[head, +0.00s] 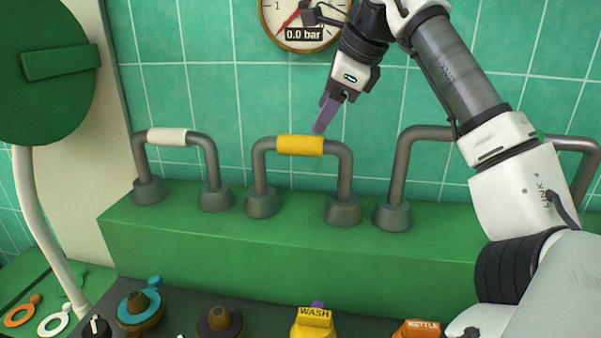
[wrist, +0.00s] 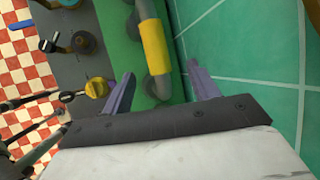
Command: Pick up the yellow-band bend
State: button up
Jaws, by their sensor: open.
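The yellow-band bend is a grey U-shaped pipe with a yellow band (head: 300,146) around its top bar. It stands upright with its two feet in sockets on the green ledge, between two other bends. My gripper (head: 322,122) hangs just above and right of the band in the head view, pointing down. In the wrist view my gripper (wrist: 160,82) is open with two purple fingers spread apart. The yellow band (wrist: 155,47) shows ahead, in line with the gap between them. I cannot tell whether a finger touches it.
A white-band bend (head: 167,136) stands to the left and a larger bend (head: 402,165) to the right, partly behind my arm. The green tiled wall (head: 215,85) is close behind. A gauge (head: 300,22) hangs above. A panel with knobs and a WASH block (head: 314,322) lies in front.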

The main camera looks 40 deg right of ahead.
aim_at(309, 137)
jog(key=x, duration=0.6)
jog(key=shift+a+f, duration=0.1)
jog(key=shift+f, duration=0.05)
jog(key=shift+a+p+x, duration=0.15)
jog(key=shift+p+x, duration=0.05)
jog(key=shift+x, duration=1.1)
jog(key=shift+a+p+x, duration=0.15)
jog(key=shift+a+x, duration=0.05)
jog(key=shift+x, duration=1.15)
jog(key=c, duration=0.9)
jog(key=shift+c, duration=0.6)
